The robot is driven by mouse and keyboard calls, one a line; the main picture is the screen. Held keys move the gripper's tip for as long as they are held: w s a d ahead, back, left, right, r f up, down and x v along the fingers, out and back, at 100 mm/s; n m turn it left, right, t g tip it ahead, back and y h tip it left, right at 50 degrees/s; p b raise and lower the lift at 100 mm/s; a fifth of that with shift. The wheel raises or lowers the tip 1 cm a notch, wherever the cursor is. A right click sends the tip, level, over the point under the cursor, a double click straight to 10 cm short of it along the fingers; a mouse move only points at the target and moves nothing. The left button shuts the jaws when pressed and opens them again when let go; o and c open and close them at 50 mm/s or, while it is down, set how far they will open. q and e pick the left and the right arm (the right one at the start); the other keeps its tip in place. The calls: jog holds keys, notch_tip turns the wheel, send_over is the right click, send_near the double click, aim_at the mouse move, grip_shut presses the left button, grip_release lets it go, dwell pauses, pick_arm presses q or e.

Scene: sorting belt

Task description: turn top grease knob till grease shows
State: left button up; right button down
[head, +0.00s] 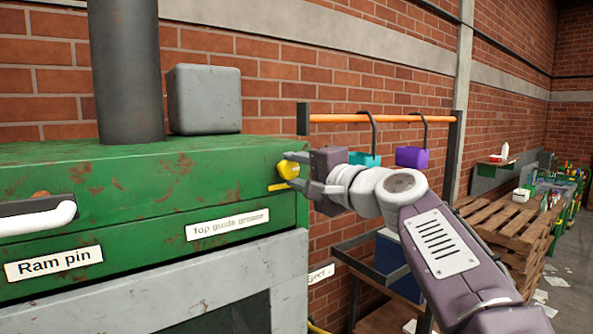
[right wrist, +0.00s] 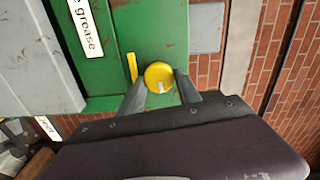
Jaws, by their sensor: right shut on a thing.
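The yellow grease knob (head: 288,170) sits at the right end of the green machine top, beside the label "Top guide grease" (head: 228,225). My right gripper (head: 292,171) is shut on the knob, with its fingers on either side of it. In the right wrist view the knob (right wrist: 158,75) is round and yellow with a pale mark on its lower face, between the fingers (right wrist: 163,88). A small yellow strip (head: 279,187) lies beside the knob; it also shows in the right wrist view (right wrist: 132,67). My left gripper is not in view.
A white handle (head: 38,218) stands out above the "Ram pin" label (head: 54,263). An orange rail (head: 380,118) with teal (head: 365,159) and purple (head: 412,157) hanging things is behind my right arm. Wooden pallets (head: 500,230) stand farther right.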

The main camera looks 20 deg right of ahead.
dwell(0.4)
jog(key=c, duration=1.1)
grip_release()
jog(key=shift+o, duration=1.1)
jog(key=shift+w, duration=0.1)
jog(key=shift+s+d+f, duration=0.1)
jog(key=shift+s+f, duration=0.05)
jog(key=shift+s, duration=0.2)
jog(key=b+v, duration=0.3)
jog(key=v, duration=0.5)
jog(key=shift+b, duration=0.3)
jog(key=shift+s, duration=0.1)
